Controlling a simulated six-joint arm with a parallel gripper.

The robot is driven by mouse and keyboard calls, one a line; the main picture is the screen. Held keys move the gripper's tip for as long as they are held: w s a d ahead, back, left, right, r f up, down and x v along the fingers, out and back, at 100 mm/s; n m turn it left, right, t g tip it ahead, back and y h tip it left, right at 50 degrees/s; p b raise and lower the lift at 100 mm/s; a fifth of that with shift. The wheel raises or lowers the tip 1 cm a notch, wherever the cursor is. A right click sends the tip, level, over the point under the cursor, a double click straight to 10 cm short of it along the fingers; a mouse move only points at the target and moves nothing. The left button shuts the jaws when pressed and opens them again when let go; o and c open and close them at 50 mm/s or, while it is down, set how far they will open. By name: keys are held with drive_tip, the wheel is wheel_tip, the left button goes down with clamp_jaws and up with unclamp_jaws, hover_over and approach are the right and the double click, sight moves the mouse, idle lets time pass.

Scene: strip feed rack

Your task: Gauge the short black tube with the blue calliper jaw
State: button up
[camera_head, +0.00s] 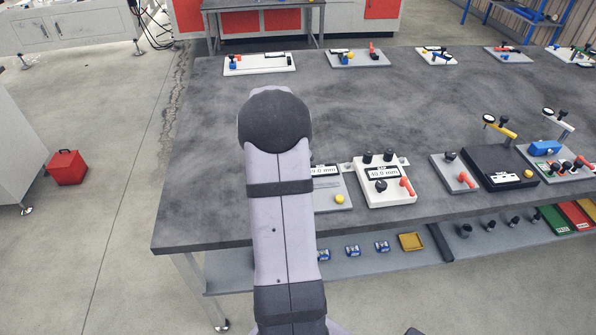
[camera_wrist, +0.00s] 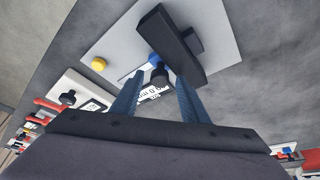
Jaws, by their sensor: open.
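In the wrist view my gripper (camera_wrist: 158,84) is open, its two blue-grey fingers apart on either side of a small black cylinder (camera_wrist: 158,74). I cannot tell whether this cylinder is the short black tube or a knob. A blue piece (camera_wrist: 152,60), likely the calliper jaw, shows just beyond it, partly hidden by a long dark block (camera_wrist: 168,45). A white readout (camera_wrist: 152,96) shows between the fingers, partly covered. All stand on a pale plate (camera_wrist: 220,48) with a yellow button (camera_wrist: 98,64). In the head view my arm hides the gripper and part of this plate (camera_head: 335,187).
Beside the plate stands a white box (camera_head: 384,195) with a readout, black knobs and a red lever. Further right are a grey plate with a red lever (camera_head: 465,180) and a black block (camera_head: 497,166). More fixtures line the far edge. The table's middle (camera_head: 380,110) is clear.

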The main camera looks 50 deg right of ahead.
drive_tip(key=b+v, duration=0.2)
drive_tip(key=v, duration=0.5)
drive_tip(key=shift+r, duration=0.15)
drive_tip(key=shift+a, duration=0.1)
idle(1.0)
